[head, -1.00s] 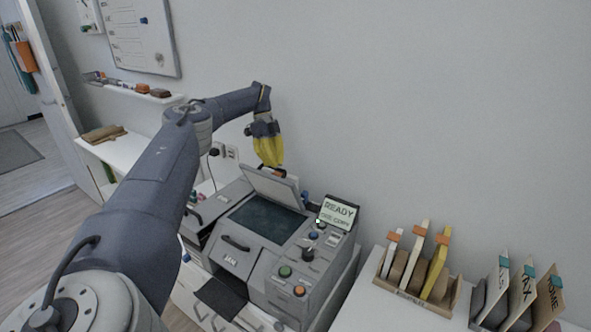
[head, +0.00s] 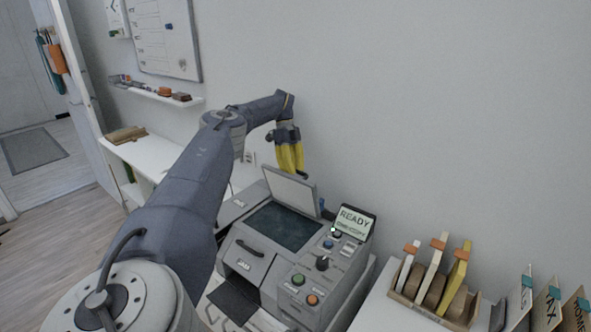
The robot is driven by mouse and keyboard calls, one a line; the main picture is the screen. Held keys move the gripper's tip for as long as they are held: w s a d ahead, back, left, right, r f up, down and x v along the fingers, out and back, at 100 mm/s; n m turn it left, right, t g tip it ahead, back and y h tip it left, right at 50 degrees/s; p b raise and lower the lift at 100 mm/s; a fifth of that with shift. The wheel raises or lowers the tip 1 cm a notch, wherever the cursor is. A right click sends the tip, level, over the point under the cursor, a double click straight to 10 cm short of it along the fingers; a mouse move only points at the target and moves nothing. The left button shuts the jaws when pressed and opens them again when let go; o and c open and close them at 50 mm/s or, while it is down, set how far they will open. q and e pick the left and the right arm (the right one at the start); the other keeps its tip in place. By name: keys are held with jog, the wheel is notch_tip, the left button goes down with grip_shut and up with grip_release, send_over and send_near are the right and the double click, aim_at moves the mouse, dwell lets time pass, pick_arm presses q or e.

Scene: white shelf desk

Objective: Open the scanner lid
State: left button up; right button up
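The scanner (head: 262,262) is a grey machine with a dark glass bed (head: 283,226). Its light grey lid (head: 290,190) stands raised at the back of the glass, tilted up toward the wall. My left gripper (head: 291,171), with yellow fingers, points down just behind and above the lid's upper edge. Its fingers show a narrow gap and look empty; their tips are near the lid edge, and contact is not clear. My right gripper is not in view.
A READY display (head: 354,222) stands at the scanner's right, above knobs and buttons. A wooden file holder (head: 433,312) and labelled folders (head: 547,306) are to the right. A wall shelf (head: 155,94) and a white side desk (head: 150,160) are at the left.

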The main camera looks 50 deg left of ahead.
pick_arm(q)
jog(key=shift+o, duration=1.4)
jog(key=shift+d+r, duration=0.15)
jog(key=shift+r, duration=0.05)
jog(key=shift+w, duration=0.1)
jog(key=shift+r, duration=0.25)
notch_tip(320, 180, up, 10)
jog(key=shift+f, duration=0.25)
